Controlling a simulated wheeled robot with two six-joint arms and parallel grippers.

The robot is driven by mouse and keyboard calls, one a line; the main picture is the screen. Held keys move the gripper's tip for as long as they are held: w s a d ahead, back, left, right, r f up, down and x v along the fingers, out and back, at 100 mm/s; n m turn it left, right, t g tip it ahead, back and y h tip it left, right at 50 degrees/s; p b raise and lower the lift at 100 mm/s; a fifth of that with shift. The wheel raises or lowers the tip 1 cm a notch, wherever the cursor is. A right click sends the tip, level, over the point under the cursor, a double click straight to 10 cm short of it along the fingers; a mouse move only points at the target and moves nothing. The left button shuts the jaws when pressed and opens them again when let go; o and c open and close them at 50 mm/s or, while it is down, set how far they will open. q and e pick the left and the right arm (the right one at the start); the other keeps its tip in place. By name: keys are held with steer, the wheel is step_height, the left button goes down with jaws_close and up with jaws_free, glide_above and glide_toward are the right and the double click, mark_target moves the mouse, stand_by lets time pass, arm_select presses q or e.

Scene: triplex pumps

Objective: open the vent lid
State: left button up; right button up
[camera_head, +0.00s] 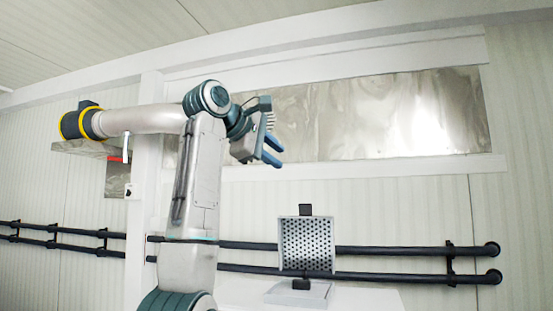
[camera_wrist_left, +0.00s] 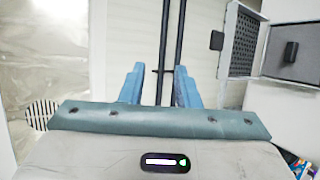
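The vent shows in the head view as a perforated plate (camera_head: 306,243) in a light frame on the wall. A flat light panel, which looks like the vent lid (camera_head: 318,292), sticks out below it with a black block on it. In the left wrist view the lid (camera_wrist_left: 308,64) also sits swung away from the grille (camera_wrist_left: 245,42), so the vent looks open. My left gripper (camera_head: 276,152) is above and left of the vent, apart from it. Its blue fingers, also in the left wrist view (camera_wrist_left: 158,70), are spread and empty. My right gripper is not in view.
Two dark pipes (camera_head: 390,251) run along the wall and pass behind the vent. A shiny metal panel (camera_head: 350,115) is on the wall above. A black knob (camera_head: 305,210) sits at the vent's top edge. Space between gripper and vent looks clear.

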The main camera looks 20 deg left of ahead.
arm_select(q)
steer(key=b+v, duration=0.4)
steer(key=v, duration=0.5)
steer(key=shift+s+a, duration=0.2)
steer(key=shift+s, duration=0.1)
